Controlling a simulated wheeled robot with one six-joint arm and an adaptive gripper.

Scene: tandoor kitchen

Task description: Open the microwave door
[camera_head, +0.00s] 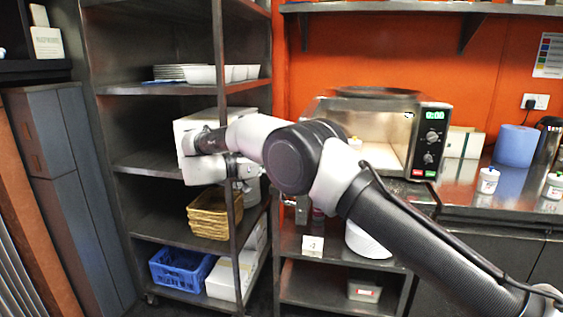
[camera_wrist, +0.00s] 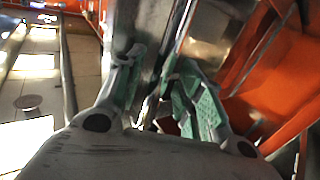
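The microwave (camera_head: 385,135) stands on the steel counter behind my arm, its lit control panel (camera_head: 432,138) at the right.
A dark shelf rack (camera_head: 120,90) at the left holds bowls, a wicker basket stack (camera_head: 212,215) and a blue crate (camera_head: 180,268). A blue roll (camera_head: 516,146) and small jars stand on the counter right of the microwave. An orange wall (camera_head: 340,60) is behind.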

